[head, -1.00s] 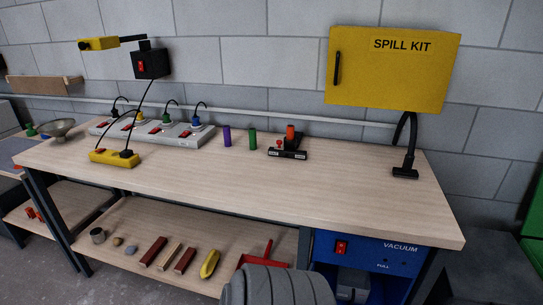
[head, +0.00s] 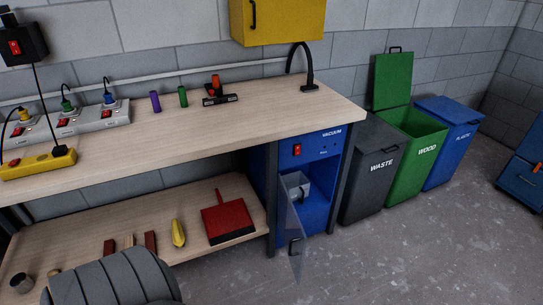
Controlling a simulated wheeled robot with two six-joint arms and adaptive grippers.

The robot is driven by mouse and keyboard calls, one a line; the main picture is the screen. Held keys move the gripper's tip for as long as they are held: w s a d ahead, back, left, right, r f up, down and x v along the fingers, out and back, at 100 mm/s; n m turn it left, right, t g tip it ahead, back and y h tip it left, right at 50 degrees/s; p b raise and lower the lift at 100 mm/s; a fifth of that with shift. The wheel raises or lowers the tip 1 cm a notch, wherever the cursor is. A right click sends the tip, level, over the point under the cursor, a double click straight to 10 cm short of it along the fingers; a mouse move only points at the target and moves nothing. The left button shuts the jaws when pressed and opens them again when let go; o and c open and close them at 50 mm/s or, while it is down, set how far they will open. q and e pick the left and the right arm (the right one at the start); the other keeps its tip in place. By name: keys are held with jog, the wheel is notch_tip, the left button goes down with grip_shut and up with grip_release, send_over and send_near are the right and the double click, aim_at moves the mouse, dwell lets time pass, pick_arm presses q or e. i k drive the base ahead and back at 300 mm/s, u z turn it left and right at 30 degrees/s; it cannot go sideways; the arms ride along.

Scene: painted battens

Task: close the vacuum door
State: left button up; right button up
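The vacuum (head: 259,185) is a blue cabinet under the right end of the bench. Its upper panel has a red switch and the word VACUUM. Its door (head: 295,220) is a clear, see-through panel that stands open, swung out toward me from the left side of the opening. A grey box-shaped part (head: 298,187) shows inside the cabinet, partly behind the door. Neither of my grippers is in view.
A black waste bin (head: 370,185), a green wood bin (head: 415,155) with its lid raised, and a blue plastic bin (head: 448,155) stand right of the vacuum. A dark grey ribbed shape (head: 115,280) fills the lower left. Floor (head: 390,260) in front of the bins is clear.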

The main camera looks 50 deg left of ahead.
aim_at(291, 234)
jog(key=u, duration=1.35)
jog(key=i, duration=1)
jog(key=z, duration=1.4)
jog(key=k, duration=1)
jog(key=u, duration=1)
jog(key=i, duration=0.5)
jog(key=u, duration=0.05)
